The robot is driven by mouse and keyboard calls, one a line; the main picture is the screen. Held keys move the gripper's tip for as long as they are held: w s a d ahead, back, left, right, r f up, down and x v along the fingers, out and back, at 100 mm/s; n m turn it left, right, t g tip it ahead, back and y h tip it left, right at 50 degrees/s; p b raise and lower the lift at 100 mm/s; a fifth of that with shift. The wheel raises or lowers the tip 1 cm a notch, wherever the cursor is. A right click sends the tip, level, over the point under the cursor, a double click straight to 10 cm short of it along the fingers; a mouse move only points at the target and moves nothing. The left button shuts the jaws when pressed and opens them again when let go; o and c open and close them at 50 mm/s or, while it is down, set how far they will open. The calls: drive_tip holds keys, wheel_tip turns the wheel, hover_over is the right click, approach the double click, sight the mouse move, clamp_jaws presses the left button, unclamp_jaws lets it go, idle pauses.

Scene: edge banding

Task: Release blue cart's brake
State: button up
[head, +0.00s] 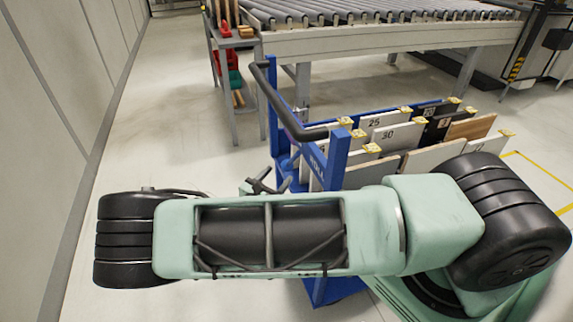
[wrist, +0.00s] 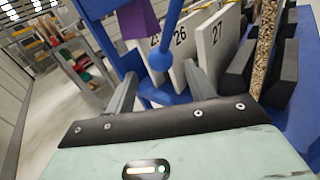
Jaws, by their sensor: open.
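The blue cart (head: 335,160) stands in front of me in the head view, with a dark push handle (head: 268,95) on its left end and numbered panels standing in it. In the wrist view, a blue lever with a round knob (wrist: 160,59) hangs down in front of the cart's frame; it looks like the brake lever. My gripper (wrist: 160,72) is open, with one finger on each side of the knob in the picture. I cannot tell how far the knob is from the fingers, and no contact shows. My arm hides the cart's lower part in the head view.
A purple part (wrist: 138,18) hangs left of the lever. Panels marked 26 and 27 (wrist: 212,48) stand just behind the fingers. A roller conveyor (head: 390,38) runs behind the cart, with a shelf rack (head: 232,80) at left. The floor left of the cart is clear.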

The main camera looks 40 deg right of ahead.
sight(284, 169)
drive_tip(key=x, duration=0.6)
drive_tip(key=shift+w+d, duration=0.1)
drive_tip(key=shift+d, duration=0.15)
